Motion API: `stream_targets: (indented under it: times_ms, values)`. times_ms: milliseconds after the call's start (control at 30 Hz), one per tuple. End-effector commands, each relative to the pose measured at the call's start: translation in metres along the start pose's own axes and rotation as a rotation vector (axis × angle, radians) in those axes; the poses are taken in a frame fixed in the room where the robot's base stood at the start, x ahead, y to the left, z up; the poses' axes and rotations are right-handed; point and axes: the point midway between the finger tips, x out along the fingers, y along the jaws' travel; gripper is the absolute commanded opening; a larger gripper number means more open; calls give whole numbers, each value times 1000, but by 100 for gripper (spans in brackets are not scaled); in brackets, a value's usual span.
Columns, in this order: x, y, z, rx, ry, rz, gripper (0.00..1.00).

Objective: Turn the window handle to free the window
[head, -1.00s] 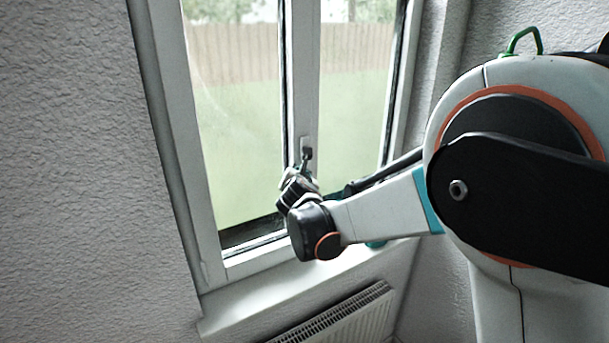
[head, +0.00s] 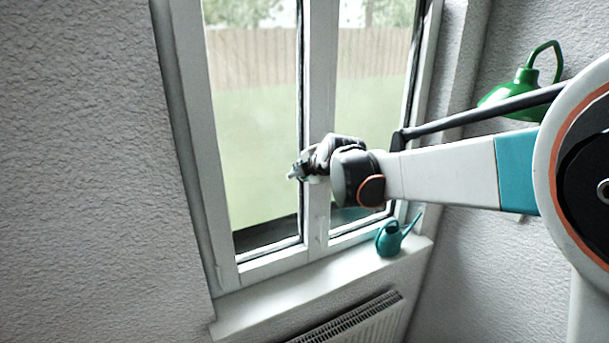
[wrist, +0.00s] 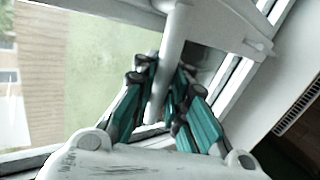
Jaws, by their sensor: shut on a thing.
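The white window handle (wrist: 172,45) is a smooth bar in the wrist view, running between my gripper's teal and grey fingers. My gripper (wrist: 167,78) is shut on this bar, with a finger on each side. In the head view my gripper (head: 298,172) is in front of the window (head: 318,75), at the left edge of the middle upright. My wrist hides the handle's base there, so its exact angle cannot be told. The window appears closed in its white frame.
A teal watering can (head: 389,239) stands on the right part of the white sill (head: 290,295). A radiator (head: 355,322) is below. A green lamp (head: 508,95) is at the right behind my arm. The wall on the left is clear.

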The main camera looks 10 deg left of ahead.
Motion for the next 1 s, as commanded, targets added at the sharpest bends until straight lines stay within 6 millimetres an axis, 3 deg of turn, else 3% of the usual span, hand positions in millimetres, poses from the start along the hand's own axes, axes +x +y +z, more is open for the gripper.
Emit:
stream_targets:
  times_ms: [300, 867, 900, 933, 1000]
  values:
    - [-6, 9, 2, 108, 69, 3, 0]
    - [-7, 11, 2, 135, 86, 3, 0]
    - [-7, 11, 2, 135, 85, 3, 16]
    - [-7, 11, 2, 135, 85, 3, 22]
    - [-7, 11, 2, 134, 86, 3, 22]
